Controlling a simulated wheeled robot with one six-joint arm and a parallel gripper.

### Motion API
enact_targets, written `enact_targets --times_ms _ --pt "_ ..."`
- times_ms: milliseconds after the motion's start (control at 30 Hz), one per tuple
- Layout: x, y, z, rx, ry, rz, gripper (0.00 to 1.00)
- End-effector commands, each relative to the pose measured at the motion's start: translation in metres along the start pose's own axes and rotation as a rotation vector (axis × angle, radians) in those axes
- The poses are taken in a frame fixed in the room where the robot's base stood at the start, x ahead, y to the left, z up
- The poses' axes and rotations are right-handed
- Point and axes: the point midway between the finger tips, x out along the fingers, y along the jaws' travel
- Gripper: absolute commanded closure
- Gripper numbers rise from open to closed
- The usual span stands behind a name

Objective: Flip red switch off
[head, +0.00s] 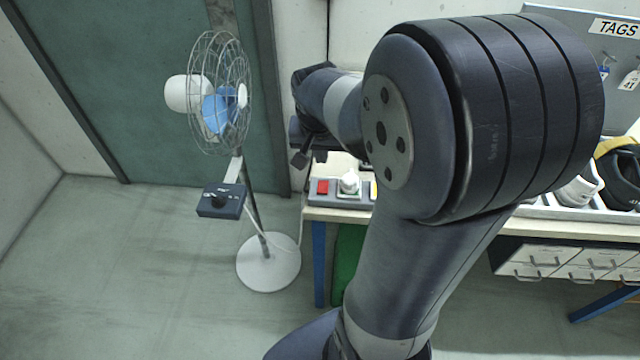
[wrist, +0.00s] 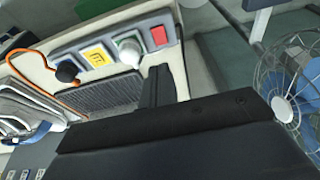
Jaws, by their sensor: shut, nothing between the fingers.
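The red switch (head: 323,187) is a small red square at the left end of a grey control panel (head: 352,203) on the bench. In the wrist view the red switch (wrist: 159,35) is at the right end of the panel (wrist: 70,47). My gripper (head: 306,158) is shut and empty, above and just left of the switch in the head view. My arm hides part of the panel in the head view.
A white knob (wrist: 129,50), a yellow switch (wrist: 97,56) and a black knob (wrist: 67,71) share the panel. An orange cable (wrist: 33,75) runs beside it. A standing fan (head: 218,92) is left of the bench. Shoes (head: 580,188) lie in a tray at right.

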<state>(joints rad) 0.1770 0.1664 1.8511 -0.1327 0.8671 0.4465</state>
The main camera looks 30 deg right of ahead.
Motion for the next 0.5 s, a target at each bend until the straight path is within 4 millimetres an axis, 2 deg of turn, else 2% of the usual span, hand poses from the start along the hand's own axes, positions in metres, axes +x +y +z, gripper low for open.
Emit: enact_targets --times_ms 367,500 --pt "0.0012 0.0002 -0.0011 0.003 0.0 0.001 1.0" --pt "0.0101 0.0002 -0.001 0.002 -0.002 0.002 1.0"
